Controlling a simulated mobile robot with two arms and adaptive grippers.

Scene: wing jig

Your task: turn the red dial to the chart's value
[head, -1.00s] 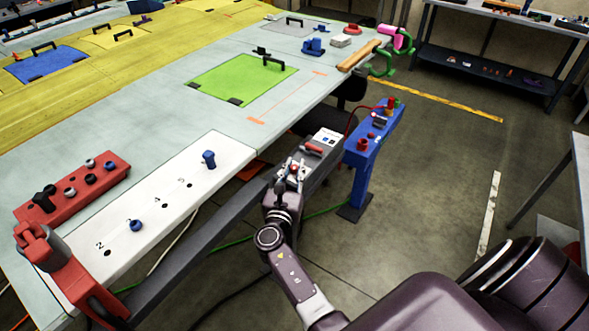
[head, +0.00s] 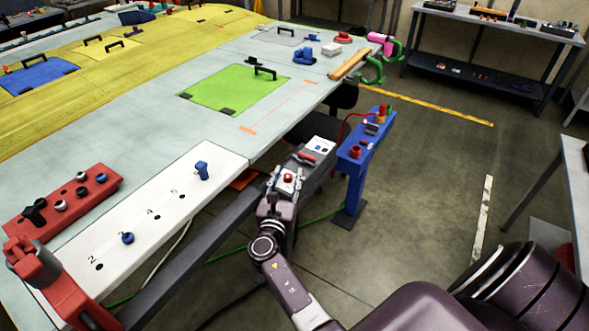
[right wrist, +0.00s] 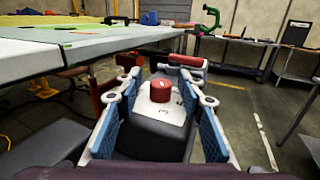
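The red dial (right wrist: 161,90) sits on a white plate with dark marks, on top of a dark box, in the right wrist view. It also shows as a small red knob (head: 288,178) in the head view. My right gripper (right wrist: 160,80) is open, its two blue-padded fingers to the left and right of the dial with gaps on both sides. In the head view my right gripper (head: 286,183) is at the near end of the box. A white card (head: 320,146) with small coloured marks is at the box's far end; its values are too small to read. My left gripper is out of view.
A red handle (head: 304,158) lies between dial and card. A blue stand (head: 354,170) with red knobs is just right of the box. The long table with a white numbered board (head: 150,225) is to the left. Open floor lies to the right.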

